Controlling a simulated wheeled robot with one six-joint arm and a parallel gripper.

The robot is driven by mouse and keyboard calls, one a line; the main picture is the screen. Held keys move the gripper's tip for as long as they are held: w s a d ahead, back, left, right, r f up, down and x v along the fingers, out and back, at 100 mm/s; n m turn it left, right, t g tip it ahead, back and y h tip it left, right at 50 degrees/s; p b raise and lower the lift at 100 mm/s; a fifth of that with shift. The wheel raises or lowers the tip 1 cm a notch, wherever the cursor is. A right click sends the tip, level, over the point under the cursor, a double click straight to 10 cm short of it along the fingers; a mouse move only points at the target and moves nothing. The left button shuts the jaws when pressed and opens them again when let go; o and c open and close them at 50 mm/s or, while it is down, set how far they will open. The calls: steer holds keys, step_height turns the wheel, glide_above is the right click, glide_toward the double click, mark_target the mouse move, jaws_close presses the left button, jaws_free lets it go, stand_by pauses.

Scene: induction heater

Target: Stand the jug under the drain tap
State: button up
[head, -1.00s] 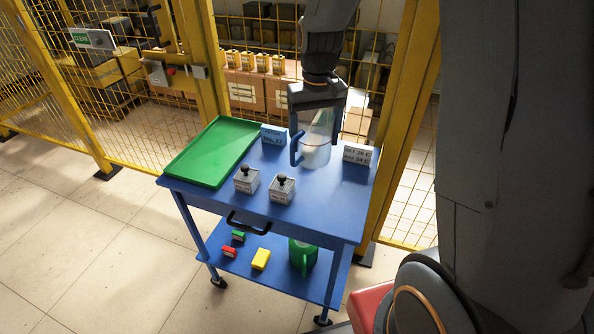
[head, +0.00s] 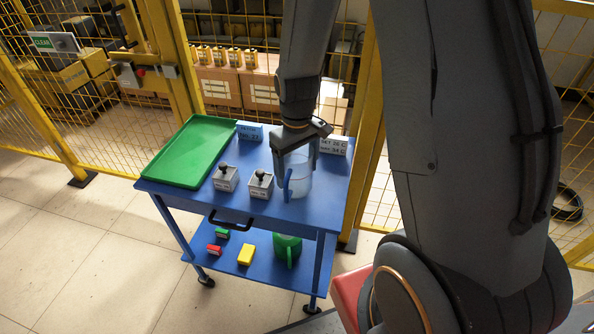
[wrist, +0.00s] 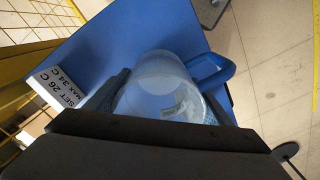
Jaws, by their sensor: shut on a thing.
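The jug (head: 301,179) is clear with a blue handle (head: 288,185). In the head view it is over the right part of the blue trolley top, and my gripper (head: 294,164) comes down from above with its fingers on either side of it. My gripper is shut on the jug. In the wrist view the jug (wrist: 160,85) is between the two fingers, its handle (wrist: 212,70) pointing to the upper right. I cannot tell whether its base touches the trolley top. The drain tap is not visible in either view.
The blue trolley (head: 318,210) carries a green tray (head: 190,150), two grey knobbed blocks (head: 260,184) and label cards (head: 333,147). Its lower shelf holds a green mug (head: 287,248) and small coloured blocks. Yellow mesh fencing (head: 60,120) stands behind. Open floor lies at the front left.

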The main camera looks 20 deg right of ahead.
steer(key=shift+f, duration=0.55)
steer(key=shift+f, duration=0.1)
steer(key=o, duration=1.1)
